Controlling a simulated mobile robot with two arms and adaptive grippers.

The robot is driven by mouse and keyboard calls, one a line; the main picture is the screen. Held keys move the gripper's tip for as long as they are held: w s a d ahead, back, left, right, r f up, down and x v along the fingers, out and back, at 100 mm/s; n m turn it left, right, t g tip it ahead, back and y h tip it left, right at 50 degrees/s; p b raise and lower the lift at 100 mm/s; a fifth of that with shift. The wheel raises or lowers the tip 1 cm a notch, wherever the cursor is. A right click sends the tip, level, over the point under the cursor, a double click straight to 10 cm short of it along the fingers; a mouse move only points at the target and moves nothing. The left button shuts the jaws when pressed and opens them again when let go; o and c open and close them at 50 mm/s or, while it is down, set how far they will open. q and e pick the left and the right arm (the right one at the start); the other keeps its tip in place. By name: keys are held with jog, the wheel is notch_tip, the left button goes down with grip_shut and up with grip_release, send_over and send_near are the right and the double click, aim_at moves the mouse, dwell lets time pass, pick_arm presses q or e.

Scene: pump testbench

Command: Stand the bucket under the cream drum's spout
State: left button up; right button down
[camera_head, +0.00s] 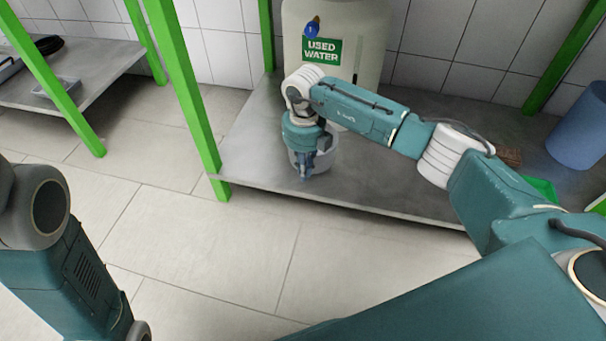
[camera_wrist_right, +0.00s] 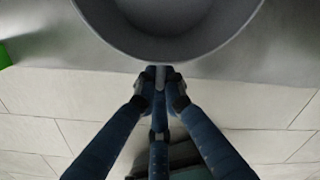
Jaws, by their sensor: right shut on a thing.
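The cream drum (camera_head: 360,45) stands at the back of the low grey shelf, with a green "USED WATER" label and a blue spout (camera_head: 311,30) on its front. The grey bucket (camera_head: 325,156) is at the shelf's front left, below and in front of the drum, partly hidden by my right gripper. My right gripper (camera_head: 306,172) is shut on the bucket's near rim. The right wrist view shows the bucket (camera_wrist_right: 168,45) open side up, with the right gripper (camera_wrist_right: 160,82) at its rim. Whether its base touches the shelf is unclear. My left gripper is out of view.
The shelf (camera_head: 390,195) has green posts, one at its front left corner (camera_head: 185,100). A blue container (camera_head: 580,130), a brush (camera_head: 509,157) and a green item (camera_head: 540,188) are at the right. Another shelf (camera_head: 100,62) stands at the left. Tiled floor in front is clear.

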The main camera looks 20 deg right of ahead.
jog(key=shift+f, duration=0.2)
dwell(0.5)
jog(key=c, duration=1.8)
grip_release()
jog(key=shift+o, duration=0.2)
